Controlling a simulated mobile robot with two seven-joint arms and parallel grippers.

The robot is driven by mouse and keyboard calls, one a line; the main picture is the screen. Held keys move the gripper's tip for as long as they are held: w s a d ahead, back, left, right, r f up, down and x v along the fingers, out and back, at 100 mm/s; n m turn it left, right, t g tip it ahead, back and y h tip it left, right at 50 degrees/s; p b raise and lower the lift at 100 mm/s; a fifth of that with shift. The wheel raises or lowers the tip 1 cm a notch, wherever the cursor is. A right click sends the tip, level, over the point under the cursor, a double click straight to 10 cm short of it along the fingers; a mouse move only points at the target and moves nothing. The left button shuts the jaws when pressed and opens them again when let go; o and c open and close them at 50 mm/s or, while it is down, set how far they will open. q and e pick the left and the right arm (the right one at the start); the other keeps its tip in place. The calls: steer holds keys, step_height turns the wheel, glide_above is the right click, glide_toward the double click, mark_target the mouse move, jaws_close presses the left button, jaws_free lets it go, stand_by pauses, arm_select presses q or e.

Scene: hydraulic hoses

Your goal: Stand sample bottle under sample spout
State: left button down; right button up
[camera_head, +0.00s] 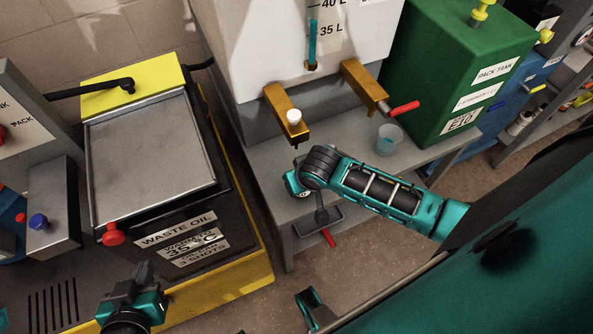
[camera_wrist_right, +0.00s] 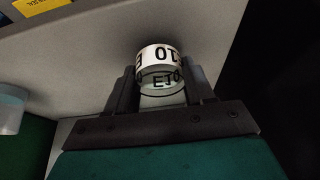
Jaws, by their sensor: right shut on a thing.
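My right gripper (camera_head: 298,186) is shut on the sample bottle (camera_wrist_right: 163,68), a small clear bottle with a white band lettered E10, seen between the fingers in the right wrist view. In the head view my gripper and wrist hide most of the bottle. Two brass spouts stick out of the white tank: one with a white knob (camera_head: 287,112) and one with a red lever (camera_head: 366,86). My right gripper is below and in front of the white-knobbed spout, apart from it in the picture. My left gripper (camera_head: 142,276) is at the lower left; its finger gap is unclear.
A clear cup (camera_head: 389,139) with bluish liquid stands on the grey bench (camera_head: 262,162) near the red-lever spout. A green tank (camera_head: 450,70) stands behind it. A small dark tray (camera_head: 318,218) with a red handle is below my right gripper. A waste oil box (camera_head: 150,160) stands at left.

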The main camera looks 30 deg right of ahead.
steer(key=w, duration=0.3)
steer(key=shift+d, duration=0.1)
steer(key=shift+f+b, duration=0.15)
steer(key=shift+b, duration=0.2)
steer(key=o, duration=1)
